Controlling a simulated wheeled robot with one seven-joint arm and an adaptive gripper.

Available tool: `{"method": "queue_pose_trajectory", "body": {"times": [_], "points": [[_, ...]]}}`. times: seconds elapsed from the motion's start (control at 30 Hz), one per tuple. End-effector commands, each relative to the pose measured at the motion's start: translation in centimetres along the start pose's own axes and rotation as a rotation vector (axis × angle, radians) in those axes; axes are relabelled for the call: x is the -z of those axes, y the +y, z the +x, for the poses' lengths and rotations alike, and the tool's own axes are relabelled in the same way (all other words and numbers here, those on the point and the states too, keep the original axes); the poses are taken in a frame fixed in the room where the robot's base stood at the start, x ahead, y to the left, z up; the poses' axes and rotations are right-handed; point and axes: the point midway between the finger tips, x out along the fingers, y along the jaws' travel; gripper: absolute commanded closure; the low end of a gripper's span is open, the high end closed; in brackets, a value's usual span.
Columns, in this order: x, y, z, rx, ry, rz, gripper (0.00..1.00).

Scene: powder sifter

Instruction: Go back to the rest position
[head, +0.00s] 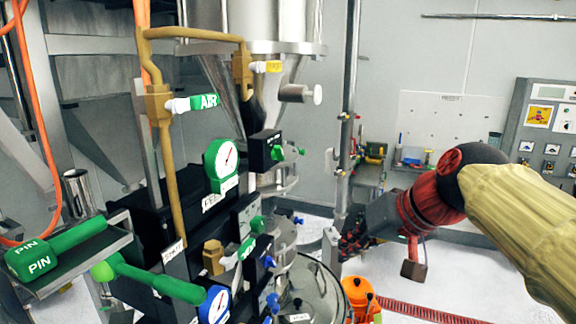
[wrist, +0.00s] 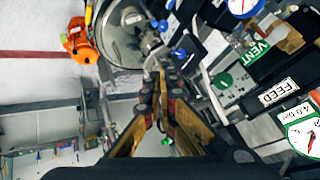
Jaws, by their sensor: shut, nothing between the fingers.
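My gripper (head: 350,246) is in the middle of the head view, at the end of my arm coming in from the right. It is to the right of the sifter's valves and gauges, apart from them. In the wrist view my gripper (wrist: 157,85) points toward the top of the picture, its fingers together with nothing held. The round steel vessel lid (wrist: 125,35) lies beyond the fingertips in the wrist view. The same vessel (head: 312,290) is at the lower middle of the head view, partly cut off.
An orange object (head: 361,299) is on the floor below. A control panel (head: 545,130) is at the right.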

Motion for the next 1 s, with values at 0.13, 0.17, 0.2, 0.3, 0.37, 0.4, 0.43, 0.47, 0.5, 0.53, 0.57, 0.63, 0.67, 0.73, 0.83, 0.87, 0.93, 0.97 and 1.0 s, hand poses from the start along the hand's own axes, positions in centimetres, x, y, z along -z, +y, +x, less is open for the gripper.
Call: {"method": "queue_pose_trajectory", "body": {"times": [0.13,0.17,0.2,0.3,0.37,0.4,0.43,0.47,0.5,0.53,0.57,0.63,0.67,0.73,0.83,0.87,0.93,0.97,1.0], "points": [[-8.8,5.7,4.2,-0.142,-0.049,0.041,1.00],[-10.6,6.7,4.9,-0.169,-0.057,0.044,1.00],[-12.8,8.1,5.8,-0.202,-0.068,0.046,1.00],[-18.6,11.3,8.0,-0.281,-0.091,0.035,1.00],[-22.2,13.2,9.3,-0.322,-0.106,0.017,1.00],[-24.6,14.3,10.2,-0.346,-0.115,0.001,1.00],[-26.3,15.2,10.9,-0.362,-0.122,-0.015,1.00],[-28.0,15.9,11.5,-0.375,-0.130,-0.031,1.00],[-29.9,16.6,12.2,-0.386,-0.137,-0.047,1.00],[-31.1,17.0,12.7,-0.391,-0.141,-0.056,1.00],[-32.1,17.2,13.1,-0.393,-0.141,-0.062,1.00],[-33.3,17.4,13.6,-0.388,-0.129,-0.069,1.00],[-33.4,17.3,13.7,-0.386,-0.120,-0.072,1.00],[-33.5,17.2,13.8,-0.383,-0.103,-0.079,1.00],[-33.7,17.2,14.0,-0.380,-0.098,-0.083,1.00],[-33.7,17.2,14.1,-0.380,-0.099,-0.083,1.00],[-33.7,17.2,14.1,-0.379,-0.099,-0.083,1.00],[-33.6,17.2,14.0,-0.379,-0.099,-0.083,1.00],[-33.6,17.2,14.0,-0.379,-0.099,-0.083,1.00]]}}
